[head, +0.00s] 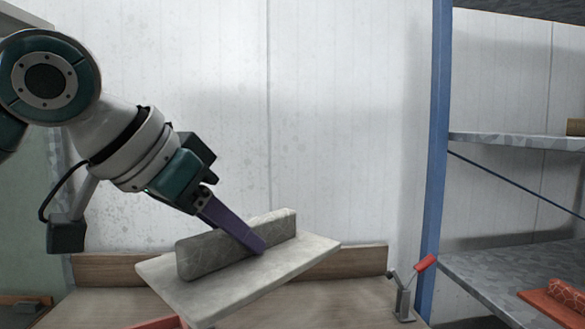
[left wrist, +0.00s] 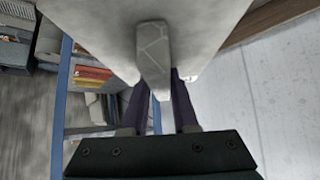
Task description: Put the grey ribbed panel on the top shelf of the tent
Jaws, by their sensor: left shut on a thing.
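The grey ribbed panel (head: 290,262) is a flat pale slab with one upright rib (head: 205,255). My left gripper (head: 258,243) reaches in from the left, its purple fingers shut on the rib. The panel is tilted in the head view and appears held above the wooden bench. In the left wrist view the panel (left wrist: 100,20) fills the top, with its rib (left wrist: 153,60) between the two fingers (left wrist: 160,100). I cannot identify a tent in these views. My right gripper is not in view.
A rack with a blue post (head: 437,150) and grey shelves (head: 500,141) stands at right; a red object (head: 560,300) lies on its lower shelf. A red-handled clamp (head: 404,290) sits at the right end of the wooden bench (head: 335,300). A pale wall (head: 330,120) is behind.

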